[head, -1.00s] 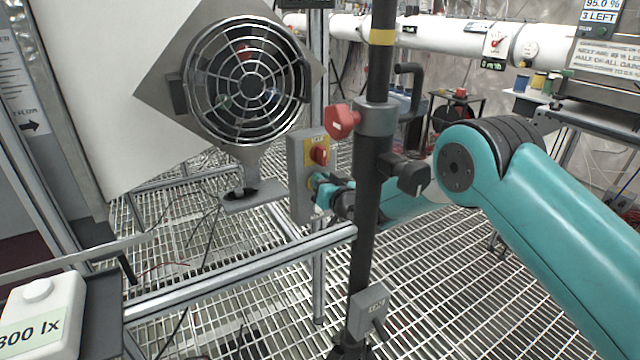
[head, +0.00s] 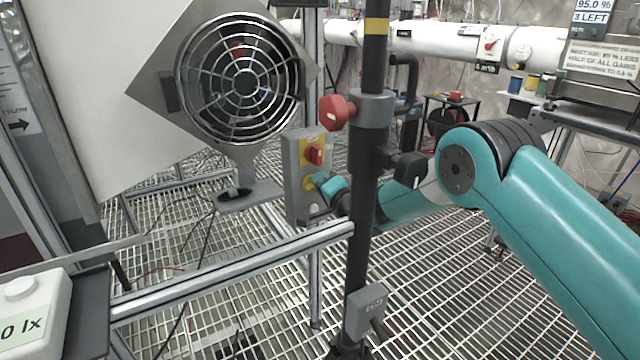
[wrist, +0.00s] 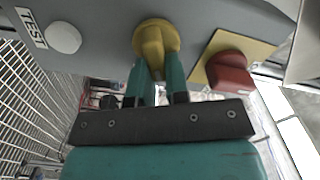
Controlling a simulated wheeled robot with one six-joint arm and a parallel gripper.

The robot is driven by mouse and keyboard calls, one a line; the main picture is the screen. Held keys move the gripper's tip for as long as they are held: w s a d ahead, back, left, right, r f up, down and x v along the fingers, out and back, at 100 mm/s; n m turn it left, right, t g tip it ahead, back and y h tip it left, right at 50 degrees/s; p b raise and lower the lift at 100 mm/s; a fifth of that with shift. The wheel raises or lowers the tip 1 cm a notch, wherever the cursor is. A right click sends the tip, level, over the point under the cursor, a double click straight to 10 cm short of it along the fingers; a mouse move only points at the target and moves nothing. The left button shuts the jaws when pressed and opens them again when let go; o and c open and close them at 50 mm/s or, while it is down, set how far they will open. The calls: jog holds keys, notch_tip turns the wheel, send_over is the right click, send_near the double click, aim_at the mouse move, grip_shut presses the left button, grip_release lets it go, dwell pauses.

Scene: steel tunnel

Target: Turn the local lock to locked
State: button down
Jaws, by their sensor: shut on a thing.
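A grey control box (head: 292,190) is mounted in front of the frame in the head view. It carries a red rotary knob (head: 314,155) on a yellow plate, and a yellow knob (head: 308,183) below it. In the wrist view my gripper (wrist: 157,76) has its two teal fingers closed around the tab of the yellow knob (wrist: 155,38). The red knob (wrist: 230,74) sits just to the right of my fingers, apart from them. A white button (wrist: 63,38) beside a TEST label is at the left. In the head view my gripper (head: 327,186) is partly hidden by the pole.
A caged fan (head: 240,80) is left of the box. A metal rail (head: 240,260) crosses below. The floor is open grating.

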jog(key=m, duration=0.4)
jog(key=shift+f+m, duration=0.3)
jog(key=shift+f, duration=0.1)
dwell(0.4)
jog(key=c, duration=1.1)
grip_release()
jog(key=shift+d, duration=0.1)
jog(key=b+v, duration=0.5)
jog(key=v, duration=1.2)
jog(key=shift+s+d, duration=0.15)
jog(key=shift+s, duration=0.05)
